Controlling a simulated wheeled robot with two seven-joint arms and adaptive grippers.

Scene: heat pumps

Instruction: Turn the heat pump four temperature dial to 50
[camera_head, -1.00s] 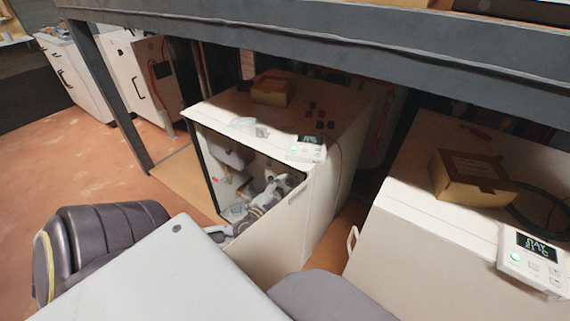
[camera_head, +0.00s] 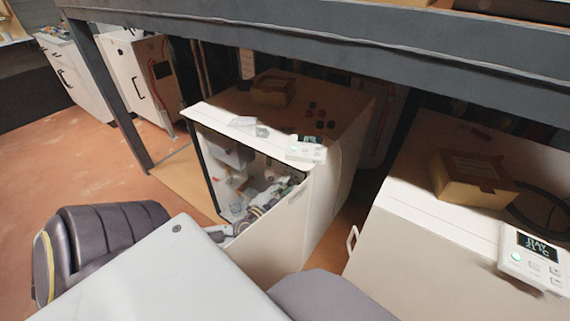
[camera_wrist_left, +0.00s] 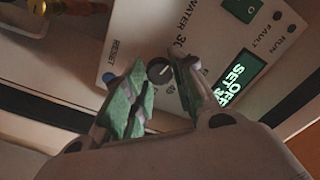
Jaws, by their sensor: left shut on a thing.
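The temperature dial (camera_wrist_left: 160,70) is a small dark round knob with a pale pointer mark, on a white control panel (camera_wrist_left: 192,28) in the left wrist view. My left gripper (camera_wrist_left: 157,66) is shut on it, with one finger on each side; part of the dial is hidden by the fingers. The lit green display (camera_wrist_left: 240,80) beside it reads OFF and SET, with the number partly hard to read. In the head view the open white heat pump (camera_head: 262,245) holds my left gripper inside, small and partly hidden. My right gripper is not in view.
A small white controller (camera_head: 306,150) and a cardboard box (camera_head: 272,91) lie on top of the heat pump. Another white unit (camera_head: 410,225) stands at right with a box (camera_head: 473,178) and a lit controller (camera_head: 533,258). A dark beam (camera_head: 330,45) crosses above.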

